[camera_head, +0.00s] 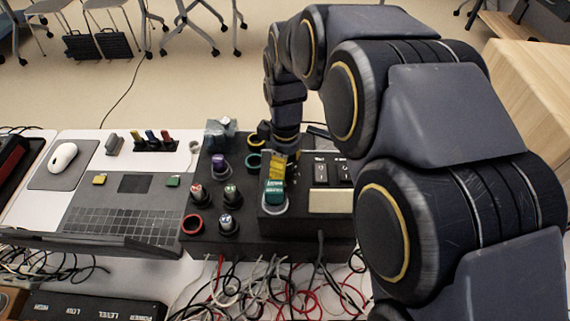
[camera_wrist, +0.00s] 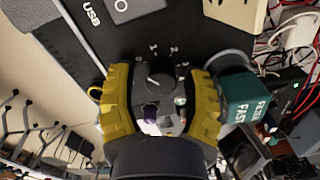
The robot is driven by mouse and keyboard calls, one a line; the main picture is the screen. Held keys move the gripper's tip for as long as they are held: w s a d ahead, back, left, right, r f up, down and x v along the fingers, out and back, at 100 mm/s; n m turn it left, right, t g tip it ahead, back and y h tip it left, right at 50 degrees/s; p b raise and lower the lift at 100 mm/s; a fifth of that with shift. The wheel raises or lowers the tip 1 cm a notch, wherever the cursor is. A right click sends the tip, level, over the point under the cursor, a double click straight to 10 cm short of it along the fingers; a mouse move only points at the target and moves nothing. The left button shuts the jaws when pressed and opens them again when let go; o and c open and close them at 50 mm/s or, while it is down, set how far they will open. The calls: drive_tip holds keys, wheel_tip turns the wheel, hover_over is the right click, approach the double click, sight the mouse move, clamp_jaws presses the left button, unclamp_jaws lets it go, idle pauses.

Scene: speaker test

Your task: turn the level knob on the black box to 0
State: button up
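A dark grey knob (camera_wrist: 162,78) with a pale pointer line sits on a black box, with small white marks around it, in the wrist view. No readable label shows beside it, so I cannot tell for sure that it is the level knob. My gripper (camera_wrist: 162,70) points down at it, with its two yellow fingers apart on either side and gaps visible between fingers and knob. In the head view my gripper (camera_head: 281,166) is above the raised black box (camera_head: 272,222), behind a teal knob; the dark knob is hidden there.
The teal knob (camera_head: 274,193) stands close to my gripper; its printed block (camera_wrist: 245,98) is right of the fingers in the wrist view. Several knobs, including a purple-topped one (camera_head: 219,165), stand to the left. A laptop (camera_head: 120,212) lies further left. Tangled cables (camera_head: 270,280) hang in front.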

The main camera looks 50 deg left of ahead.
sight(287, 165)
drive_tip(key=shift+s, duration=0.15)
idle(0.3)
drive_tip(key=m, duration=0.5)
drive_tip(key=shift+m, duration=0.3)
drive_tip(key=m, duration=1.2)
drive_tip(key=shift+m, duration=0.3)
drive_tip(key=m, duration=0.7)
drive_tip(key=r, duration=0.8)
drive_tip(key=shift+w, duration=0.25)
drive_tip(key=s+d+r+n+g, duration=0.1)
drive_tip(key=d+r+n, duration=0.1)
drive_tip(key=d, duration=2.6)
drive_tip(key=shift+s+d+r, duration=0.2)
drive_tip(key=shift+d+r, duration=0.1)
drive_tip(key=shift+d, duration=0.05)
